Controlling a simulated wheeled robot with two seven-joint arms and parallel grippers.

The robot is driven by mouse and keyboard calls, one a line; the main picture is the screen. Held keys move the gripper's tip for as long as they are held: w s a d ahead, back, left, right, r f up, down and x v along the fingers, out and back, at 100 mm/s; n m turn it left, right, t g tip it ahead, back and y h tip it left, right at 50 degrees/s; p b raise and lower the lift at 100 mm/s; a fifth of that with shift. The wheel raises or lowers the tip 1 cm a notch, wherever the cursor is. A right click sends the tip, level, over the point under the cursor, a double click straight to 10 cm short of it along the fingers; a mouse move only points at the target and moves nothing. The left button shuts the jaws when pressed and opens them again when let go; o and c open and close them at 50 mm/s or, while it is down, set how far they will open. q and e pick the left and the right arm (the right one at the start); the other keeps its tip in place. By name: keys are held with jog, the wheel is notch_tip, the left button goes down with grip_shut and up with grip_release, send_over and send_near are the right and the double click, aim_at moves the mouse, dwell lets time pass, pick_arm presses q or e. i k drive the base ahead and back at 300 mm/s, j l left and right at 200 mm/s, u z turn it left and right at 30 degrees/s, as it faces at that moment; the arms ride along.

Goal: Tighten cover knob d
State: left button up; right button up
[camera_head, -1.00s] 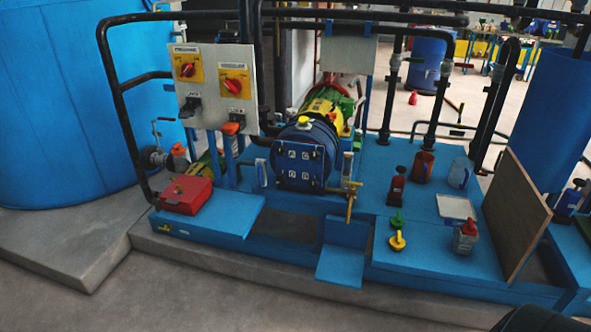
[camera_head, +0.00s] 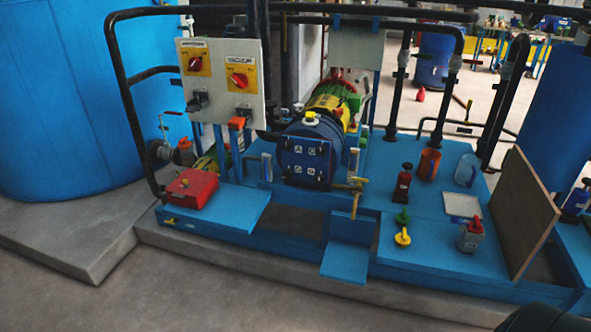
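The autoclave is the blue drum (camera_head: 312,140) in the middle of the skid. Its front cover (camera_head: 305,163) faces me and looks shut. The cover carries several small dark knobs with pale label squares. The letters on them are too small to read, so I cannot tell which knob is d. Neither gripper shows its fingers. A dark rounded shape enters at the lower right corner and I cannot tell what it is. Nothing of mine touches the cover.
A control panel (camera_head: 222,80) with red switches stands left of the drum, above a red box (camera_head: 190,188). A brass valve (camera_head: 354,190) is right of the cover. The front floor is clear.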

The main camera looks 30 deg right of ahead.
aim_at(287, 175)
jog(key=i+l, duration=0.25)
jog(key=i, duration=0.3)
jog(key=z, duration=1.55)
